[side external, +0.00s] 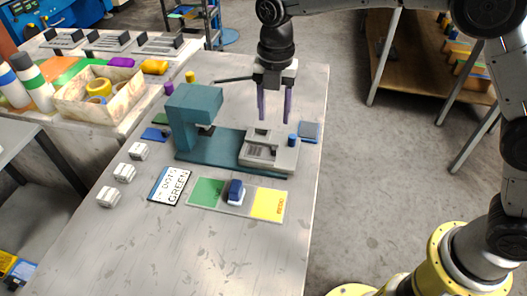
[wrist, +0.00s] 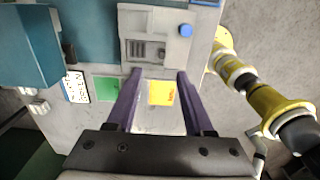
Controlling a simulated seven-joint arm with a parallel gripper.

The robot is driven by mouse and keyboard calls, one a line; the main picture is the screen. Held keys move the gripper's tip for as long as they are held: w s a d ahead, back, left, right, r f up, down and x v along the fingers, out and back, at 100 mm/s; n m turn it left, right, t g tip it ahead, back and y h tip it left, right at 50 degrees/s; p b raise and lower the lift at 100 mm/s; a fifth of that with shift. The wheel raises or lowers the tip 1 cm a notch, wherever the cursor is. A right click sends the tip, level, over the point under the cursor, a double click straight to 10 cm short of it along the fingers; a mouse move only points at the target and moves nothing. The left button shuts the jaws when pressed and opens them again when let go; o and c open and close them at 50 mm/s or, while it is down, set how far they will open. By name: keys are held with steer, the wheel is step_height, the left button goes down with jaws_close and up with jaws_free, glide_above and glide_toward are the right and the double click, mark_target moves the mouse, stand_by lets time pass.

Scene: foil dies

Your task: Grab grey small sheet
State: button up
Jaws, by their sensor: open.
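The wrist view also shows the open fingers (wrist: 159,72).
A teal press (side external: 195,108) with a grey bed (side external: 268,150) and blue knob (side external: 292,140) stands beside the sheet. A green, white and yellow strip (side external: 268,203) bears a blue block (side external: 236,190). The front table is mostly clear.

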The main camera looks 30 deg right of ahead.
glide_above(274, 148)
step_height(274, 148, down, 5)
steer(key=shift+w+r, duration=0.1)
steer(key=shift+w, duration=0.05)
steer(key=shift+s+f, duration=0.15)
steer(key=shift+f, duration=1.2)
steer(key=shift+s+f, duration=0.1)
steer(key=shift+f, duration=1.25)
jaws_close()
